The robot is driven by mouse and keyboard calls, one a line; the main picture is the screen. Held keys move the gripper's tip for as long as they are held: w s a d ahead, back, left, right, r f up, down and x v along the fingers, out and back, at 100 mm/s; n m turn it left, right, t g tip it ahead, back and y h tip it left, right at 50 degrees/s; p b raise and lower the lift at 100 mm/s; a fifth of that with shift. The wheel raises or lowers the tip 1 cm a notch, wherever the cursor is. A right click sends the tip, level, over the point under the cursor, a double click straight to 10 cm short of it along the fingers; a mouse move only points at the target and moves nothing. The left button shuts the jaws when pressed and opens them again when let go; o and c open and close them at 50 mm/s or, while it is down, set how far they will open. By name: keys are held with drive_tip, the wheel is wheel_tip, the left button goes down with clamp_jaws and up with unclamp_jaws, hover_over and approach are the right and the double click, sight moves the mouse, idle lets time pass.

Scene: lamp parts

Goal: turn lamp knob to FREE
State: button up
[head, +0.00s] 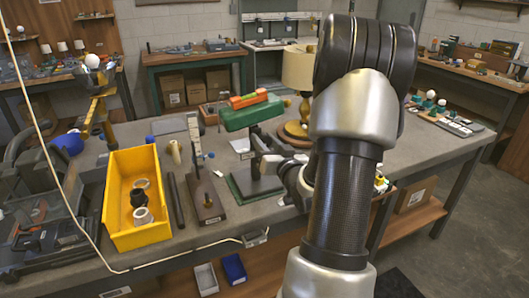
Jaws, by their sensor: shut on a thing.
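A green lamp-like fixture (250,116) stands on the bench, its long green head above a dark green base plate (257,187). An orange bar (249,99) lies along the top of the head. My gripper (263,164) reaches in from the right between the head and the base. It is shut on a small part at the fixture's dark post, apparently the lamp knob. The knob and its markings are too small and hidden to read. My arm covers the bench to the right of the gripper.
A yellow bin (120,215) with several small parts is at the left front. A dark wooden stand (206,201) with an upright ruler is just left of the base plate. A table lamp with a beige shade (298,68) stands behind.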

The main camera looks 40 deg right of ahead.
drive_tip(key=n+b, duration=0.3)
drive_tip(key=b, duration=0.2)
drive_tip(key=n+b, duration=0.2)
drive_tip(key=shift+f+n, duration=0.3)
drive_tip(key=n+b, duration=0.3)
drive_tip(key=b, duration=0.1)
drive_tip(key=shift+r+n, duration=0.1)
drive_tip(key=shift+n, duration=0.2)
drive_tip(key=n+b, duration=0.1)
drive_tip(key=n, duration=0.1)
drive_tip(key=shift+r+n, duration=0.15)
drive_tip(key=shift+n, duration=0.15)
drive_tip(key=shift+r+n+b, duration=0.1)
drive_tip(key=shift+n+b, duration=0.2)
drive_tip(key=shift+n, duration=1.2)
drive_tip(key=o, duration=0.8)
drive_tip(key=shift+s, duration=0.1)
